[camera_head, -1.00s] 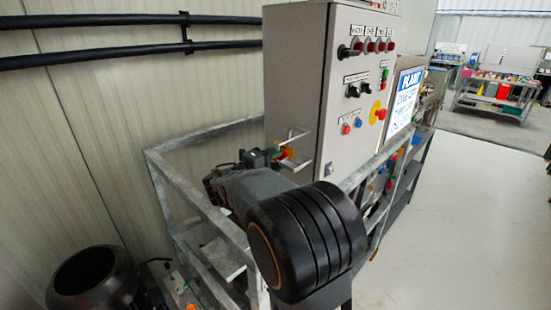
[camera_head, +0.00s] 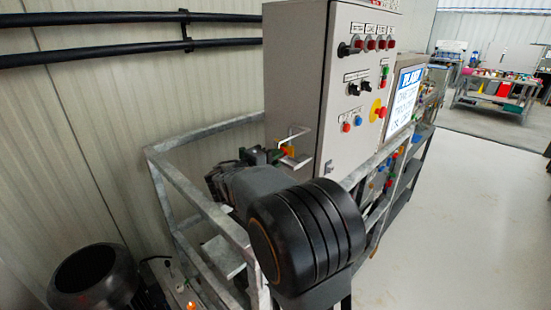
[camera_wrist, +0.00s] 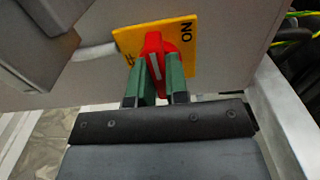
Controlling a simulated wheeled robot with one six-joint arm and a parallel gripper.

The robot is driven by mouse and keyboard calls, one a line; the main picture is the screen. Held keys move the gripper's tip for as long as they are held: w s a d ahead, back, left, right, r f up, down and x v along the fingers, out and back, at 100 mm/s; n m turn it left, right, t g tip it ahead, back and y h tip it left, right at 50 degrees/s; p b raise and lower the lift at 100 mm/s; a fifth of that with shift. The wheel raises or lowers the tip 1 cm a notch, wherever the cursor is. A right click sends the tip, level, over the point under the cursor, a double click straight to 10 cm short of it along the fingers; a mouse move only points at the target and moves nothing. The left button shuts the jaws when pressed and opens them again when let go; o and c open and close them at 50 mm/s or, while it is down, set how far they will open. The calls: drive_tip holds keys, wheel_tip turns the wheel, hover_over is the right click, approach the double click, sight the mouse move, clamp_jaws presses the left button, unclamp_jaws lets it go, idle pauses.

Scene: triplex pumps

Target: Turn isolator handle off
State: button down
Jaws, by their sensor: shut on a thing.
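The isolator handle is red with a pale stripe, seen in the wrist view (camera_wrist: 153,42) on a yellow plate (camera_wrist: 187,55). The plate reads "ON" at its right; only part of a word, ending in "F", shows at its left. The handle stands nearly upright in that picture, tilted slightly. My gripper (camera_wrist: 160,78) has green fingers, one on each side of the handle, and is shut on it. In the head view my gripper (camera_head: 279,153) reaches the side of the grey cabinet (camera_head: 295,85); my arm hides part of it.
A pale bracket (camera_head: 292,134) juts from the cabinet near the handle. A black round machine (camera_head: 92,275) stands at lower left. Black pipes (camera_head: 120,36) run along the wall. Open floor (camera_head: 470,220) lies at the right.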

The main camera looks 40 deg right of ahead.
drive_tip(key=shift+n+p, duration=5.15)
drive_tip(key=shift+n, duration=3.75)
drive_tip(key=c, duration=1.1)
unclamp_jaws()
drive_tip(key=a+b, duration=0.1)
drive_tip(key=a, duration=0.3)
drive_tip(key=s+a+b, duration=0.1)
drive_tip(key=a, duration=0.4)
drive_tip(key=s+a+b, duration=0.1)
drive_tip(key=a, duration=0.3)
drive_tip(key=shift+a, duration=0.35)
